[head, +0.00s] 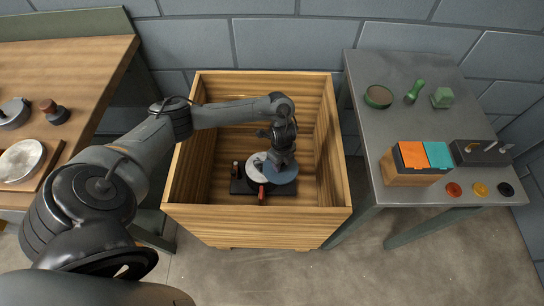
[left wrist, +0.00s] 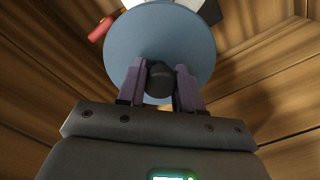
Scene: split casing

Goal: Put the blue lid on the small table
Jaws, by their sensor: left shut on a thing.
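The blue lid (head: 281,177) is a flat round disc inside the wooden crate, over a dark base at the crate's floor. My left gripper (head: 279,163) reaches down into the crate and is shut on the lid's dark knob. In the left wrist view the blue lid (left wrist: 150,40) lies just beyond the fingers, and the gripper (left wrist: 160,85) has one finger on each side of the knob. I cannot tell whether the lid still touches what is under it. I cannot tell which table is the small one. My right gripper is not in view.
The wooden crate (head: 256,226) has high walls around the arm. A white disc (head: 254,168) and a red-handled thing (head: 262,194) are near the lid. A grey table (head: 433,122) at right holds several items, with clear room in its middle. A wooden table (head: 81,62) stands left.

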